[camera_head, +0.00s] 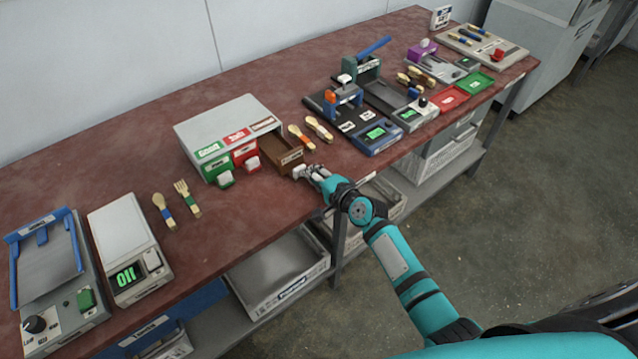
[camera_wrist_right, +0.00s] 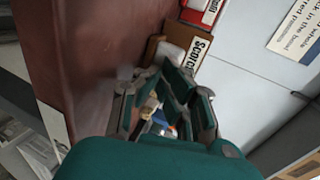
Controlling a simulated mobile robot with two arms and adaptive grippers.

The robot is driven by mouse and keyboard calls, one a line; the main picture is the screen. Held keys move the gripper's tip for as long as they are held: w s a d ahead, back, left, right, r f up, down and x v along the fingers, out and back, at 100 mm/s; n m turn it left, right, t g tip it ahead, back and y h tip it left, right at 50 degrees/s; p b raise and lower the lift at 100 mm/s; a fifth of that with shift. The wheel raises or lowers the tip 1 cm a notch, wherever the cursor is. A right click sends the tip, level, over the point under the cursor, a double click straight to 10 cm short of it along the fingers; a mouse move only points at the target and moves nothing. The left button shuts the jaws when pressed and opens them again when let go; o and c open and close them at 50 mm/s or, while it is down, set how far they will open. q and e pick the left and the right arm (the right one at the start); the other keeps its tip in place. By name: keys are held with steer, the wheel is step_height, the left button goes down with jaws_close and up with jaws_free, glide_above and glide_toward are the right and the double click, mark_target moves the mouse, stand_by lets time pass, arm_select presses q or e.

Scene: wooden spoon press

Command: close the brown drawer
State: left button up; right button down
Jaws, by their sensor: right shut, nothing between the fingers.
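The brown drawer (camera_head: 275,149) is pulled out of the right side of a grey three-drawer cabinet (camera_head: 222,118), and its open top shows. In the right wrist view its front shows a white label starting "Scorc" (camera_wrist_right: 198,48). My right gripper (camera_head: 300,172) is shut and empty, just in front of the drawer's front near the handle. I cannot tell whether it touches it. In the right wrist view the gripper (camera_wrist_right: 163,82) covers part of the drawer front. My left gripper is not in view.
Left of the brown drawer are a red drawer (camera_head: 244,152) and a green drawer (camera_head: 219,167) with white handles. A scale (camera_head: 125,250) and a press (camera_head: 345,97) stand farther off. The table's front edge is below my wrist.

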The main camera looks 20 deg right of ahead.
mark_target(288, 153)
steer(key=w+a+b, duration=0.1)
steer(key=w, duration=0.2)
steer(key=w+a+b, duration=0.1)
steer(key=w, duration=0.2)
steer(key=w+a+b, duration=0.1)
steer(key=w, duration=0.2)
steer(key=shift+w+a+f, duration=0.15)
steer(key=shift+w+a, duration=0.2)
steer(key=shift+w, duration=0.05)
steer(key=shift+r, duration=0.25)
